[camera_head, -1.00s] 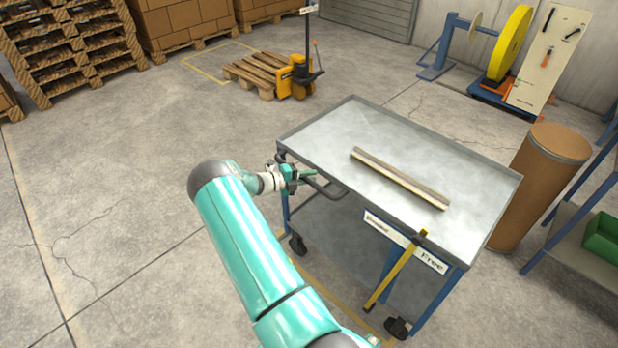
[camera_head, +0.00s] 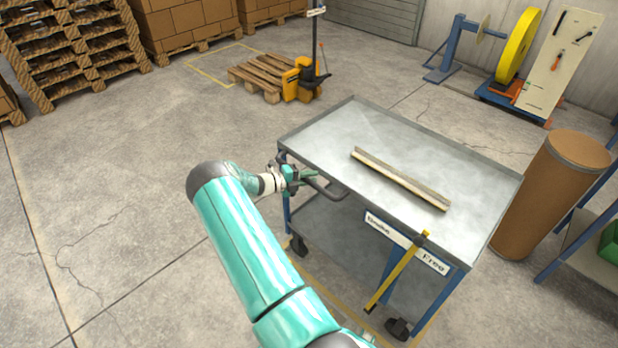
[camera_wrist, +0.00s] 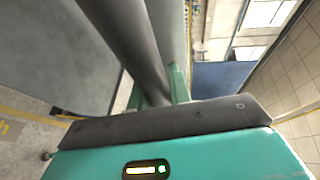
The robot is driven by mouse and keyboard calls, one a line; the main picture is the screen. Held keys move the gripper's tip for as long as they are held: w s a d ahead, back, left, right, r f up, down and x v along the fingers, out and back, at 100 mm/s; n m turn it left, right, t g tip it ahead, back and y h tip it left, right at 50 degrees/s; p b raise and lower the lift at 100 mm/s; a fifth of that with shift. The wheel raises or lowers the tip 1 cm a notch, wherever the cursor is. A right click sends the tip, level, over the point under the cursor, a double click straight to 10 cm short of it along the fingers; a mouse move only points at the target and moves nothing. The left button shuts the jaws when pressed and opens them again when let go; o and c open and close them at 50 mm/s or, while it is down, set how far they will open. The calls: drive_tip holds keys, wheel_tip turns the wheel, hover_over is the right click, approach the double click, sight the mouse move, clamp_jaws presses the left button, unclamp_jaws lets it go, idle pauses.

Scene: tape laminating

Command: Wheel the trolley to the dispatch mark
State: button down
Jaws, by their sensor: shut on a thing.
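The trolley (camera_head: 345,120) is a blue-framed cart with a grey metal top and a lower shelf, standing right of centre in the head view. A long beige-grey profile strip (camera_head: 400,179) lies on its top. My gripper (camera_head: 306,177) is shut on the trolley's dark handle bar (camera_head: 335,193) at the near left end. In the wrist view the handle (camera_wrist: 128,45) runs between the fingers. A sign reading "Free" (camera_head: 432,262) and a yellow bar (camera_head: 397,272) are on the trolley's near side. No dispatch mark can be made out for certain; yellow floor lines show beneath the trolley and beside the pallet.
A brown drum (camera_head: 552,195) stands close to the trolley's right. A yellow pallet jack (camera_head: 302,80) with a wooden pallet (camera_head: 258,77) is behind it. Stacked pallets (camera_head: 80,50) and cartons (camera_head: 185,22) line the back left. The floor (camera_head: 110,190) at left is clear.

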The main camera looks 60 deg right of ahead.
drive_tip(key=shift+w+r, duration=0.1)
drive_tip(key=shift+w, duration=0.25)
drive_tip(key=c, duration=1.3)
unclamp_jaws()
drive_tip(key=shift+s, duration=0.15)
drive_tip(key=v, duration=1.3)
drive_tip(key=shift+a, duration=0.35)
drive_tip(key=shift+w, duration=0.2)
